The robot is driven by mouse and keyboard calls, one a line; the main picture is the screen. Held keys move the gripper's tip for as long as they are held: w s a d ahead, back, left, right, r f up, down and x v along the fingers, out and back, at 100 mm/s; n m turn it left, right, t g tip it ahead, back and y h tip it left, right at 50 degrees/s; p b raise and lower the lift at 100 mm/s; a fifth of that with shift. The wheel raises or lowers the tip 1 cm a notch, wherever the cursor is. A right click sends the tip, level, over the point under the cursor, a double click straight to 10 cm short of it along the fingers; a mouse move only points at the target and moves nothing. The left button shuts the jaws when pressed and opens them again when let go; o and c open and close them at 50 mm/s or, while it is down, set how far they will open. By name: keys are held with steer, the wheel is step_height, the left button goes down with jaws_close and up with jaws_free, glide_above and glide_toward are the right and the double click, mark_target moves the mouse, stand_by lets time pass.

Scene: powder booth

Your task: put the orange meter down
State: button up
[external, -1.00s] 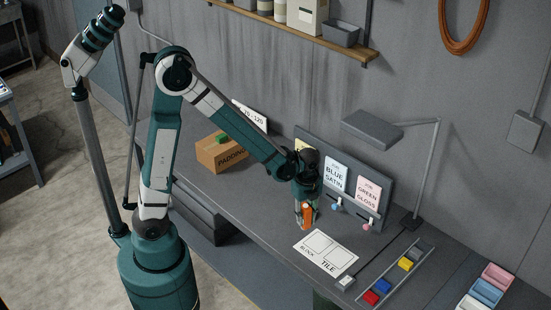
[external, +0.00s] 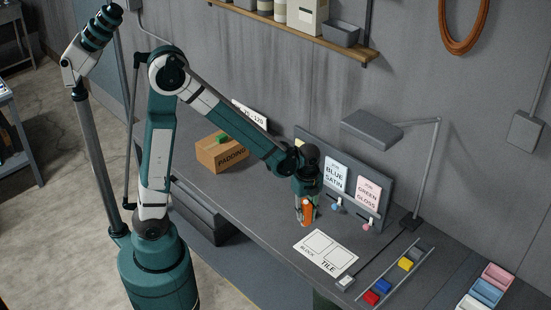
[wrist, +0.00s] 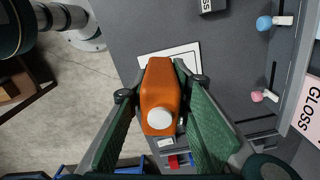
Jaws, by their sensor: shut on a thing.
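The orange meter (external: 307,212) is between the fingers of my gripper (external: 305,220), over the bench just behind the white card marked BLOCK and TILE (external: 326,253). The wrist view shows the meter (wrist: 160,82) as an orange body with a round white face towards the camera. The green finger pads of my gripper (wrist: 160,95) close on both its sides. The meter hides part of the white card (wrist: 147,58) below it. Whether its lower end touches the bench is hard to tell.
A board with BLUE SATIN and GREEN GLOSS cards (external: 345,182) stands behind the gripper, with small pegs in front. A rack of coloured blocks (external: 396,274) and a lamp (external: 415,222) are to the right. The PADDING box (external: 221,155) is left. Bare bench lies between box and gripper.

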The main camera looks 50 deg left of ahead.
steer(key=shift+d, duration=0.1)
steer(key=w+d+n, duration=0.1)
steer(key=w+d, duration=0.2)
steer(key=d, duration=1)
steer(key=w+d+n+p, duration=0.1)
steer(key=w+d, duration=0.3)
steer(key=d, duration=0.9)
steer(key=w+d+n+p, duration=0.1)
steer(key=w+d, duration=0.3)
steer(key=d, duration=1)
steer(key=shift+r, duration=0.15)
step_height(320, 180, down, 6)
steer(key=shift+p, duration=0.4)
steer(key=shift+f, duration=0.2)
steer(key=shift+f, duration=1.8)
